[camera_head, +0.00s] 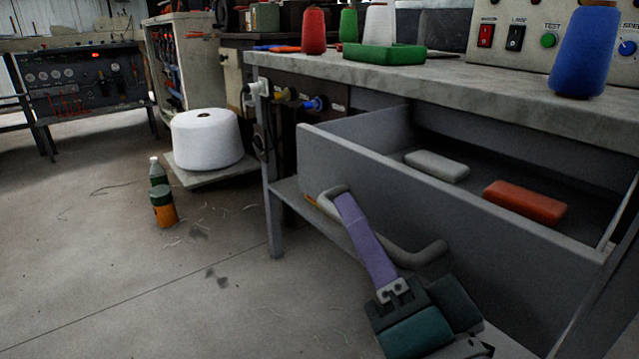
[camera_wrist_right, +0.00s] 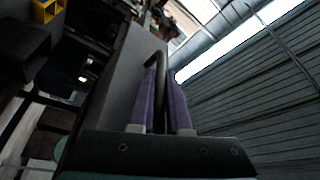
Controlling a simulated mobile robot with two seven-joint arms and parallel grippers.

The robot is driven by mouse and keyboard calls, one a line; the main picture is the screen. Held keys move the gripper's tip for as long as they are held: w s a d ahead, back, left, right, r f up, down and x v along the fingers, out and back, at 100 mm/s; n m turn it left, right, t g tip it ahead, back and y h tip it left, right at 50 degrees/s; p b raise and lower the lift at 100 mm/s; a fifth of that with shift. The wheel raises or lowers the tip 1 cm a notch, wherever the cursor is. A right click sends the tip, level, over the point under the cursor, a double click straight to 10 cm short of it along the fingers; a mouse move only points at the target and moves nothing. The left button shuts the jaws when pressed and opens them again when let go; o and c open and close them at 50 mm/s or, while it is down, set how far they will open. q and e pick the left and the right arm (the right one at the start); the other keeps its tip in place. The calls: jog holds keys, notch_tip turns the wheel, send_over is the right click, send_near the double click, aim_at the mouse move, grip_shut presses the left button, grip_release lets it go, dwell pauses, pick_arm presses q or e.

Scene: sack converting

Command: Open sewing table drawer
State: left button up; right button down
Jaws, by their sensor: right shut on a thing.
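The sewing table (camera_head: 480,85) has a light worn top and a grey drawer (camera_head: 400,190), which is pulled well out. A grey block (camera_head: 437,166) and an orange-red block (camera_head: 525,203) lie inside it. The drawer's curved handle (camera_head: 420,256) is on its front panel. My right gripper (camera_head: 345,205), with purple fingers, is shut on the handle near its left end. The right wrist view shows the handle (camera_wrist_right: 158,75) running between the two fingers (camera_wrist_right: 165,100). My left gripper is not in view.
Red (camera_head: 314,31), green and white spools and a green tray (camera_head: 384,54) stand on the tabletop, with a blue spool (camera_head: 582,50) at right. A large white spool (camera_head: 207,139), a bottle (camera_head: 157,172) and an orange can (camera_head: 163,207) are at left. The left floor is mostly clear.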

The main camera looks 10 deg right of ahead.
jog(key=shift+s+a, duration=0.1)
jog(key=shift+a, duration=0.15)
jog(key=c, duration=0.9)
grip_release()
jog(key=shift+s, duration=0.1)
jog(key=p+v, duration=0.1)
jog(key=v, duration=0.8)
jog(key=shift+s+f, duration=0.1)
jog(key=shift+s, duration=0.25)
